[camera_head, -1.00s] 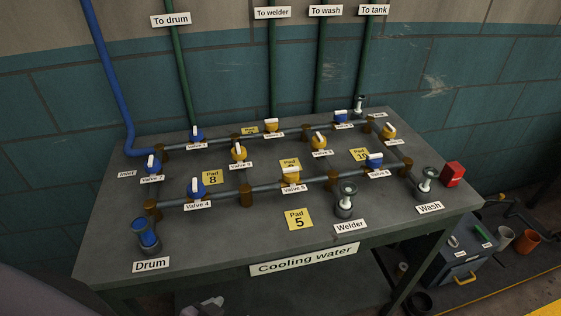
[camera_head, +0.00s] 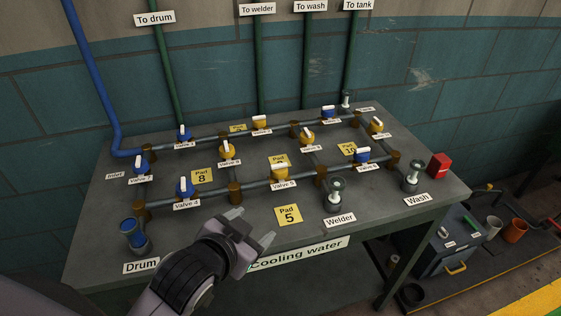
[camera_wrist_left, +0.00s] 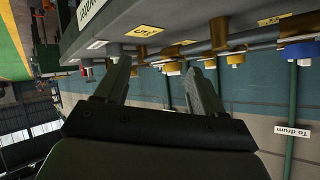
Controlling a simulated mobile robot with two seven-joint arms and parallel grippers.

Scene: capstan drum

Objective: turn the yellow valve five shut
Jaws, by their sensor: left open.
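Yellow valve five (camera_head: 280,173), with a white handle on top, sits on the front pipe run of the grey table, behind the yellow Pad 5 plate (camera_head: 288,215). Its label reads Valve 5. My left gripper (camera_head: 254,227) is open and empty at the table's front edge, nearer than the valve and to its lower left, apart from it. In the left wrist view the two fingers (camera_wrist_left: 160,85) are spread, with the table and pipes upside down beyond them. Which yellow valve shows there I cannot tell for sure. My right gripper is not in view.
Blue valve 4 (camera_head: 185,187) stands left of valve five and another blue valve (camera_head: 361,156) to its right on the same run. The Drum fitting (camera_head: 135,236) and Welder fitting (camera_head: 333,196) stand near the front edge. A red box (camera_head: 439,166) is at the right.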

